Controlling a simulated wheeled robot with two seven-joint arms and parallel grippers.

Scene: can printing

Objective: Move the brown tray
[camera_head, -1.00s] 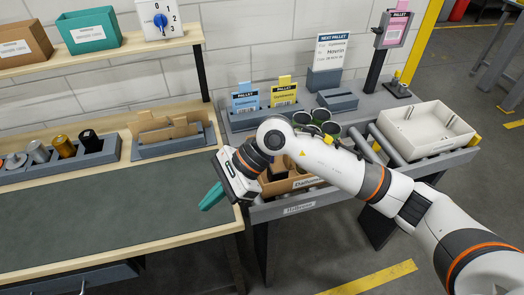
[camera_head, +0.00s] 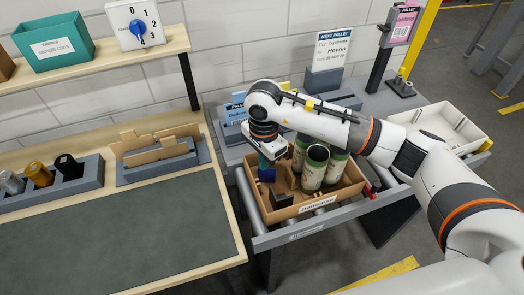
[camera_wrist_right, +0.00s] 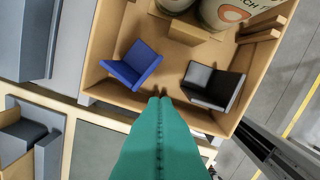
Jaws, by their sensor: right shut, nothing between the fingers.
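The brown tray (camera_head: 290,213) sits on the roller conveyor, its label facing front. It holds green-and-white cans (camera_head: 312,168) at its back and a few small holders. In the right wrist view the tray floor (camera_wrist_right: 170,70) shows a blue holder (camera_wrist_right: 132,65), a black holder (camera_wrist_right: 212,86) and the lower parts of cans (camera_wrist_right: 225,12). My right gripper (camera_head: 266,168) is at the left part of the tray, pointing down. Its teal fingers (camera_wrist_right: 158,100) are shut and empty. Whether they touch the tray is unclear. My left gripper is not in view.
Left of the conveyor stands a workbench with a clear dark mat (camera_head: 120,235), a grey rack of cardboard pieces (camera_head: 155,165) and a rack of cans (camera_head: 45,185). A white tray (camera_head: 445,120) stands to the right. A sign (camera_head: 333,45) stands behind.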

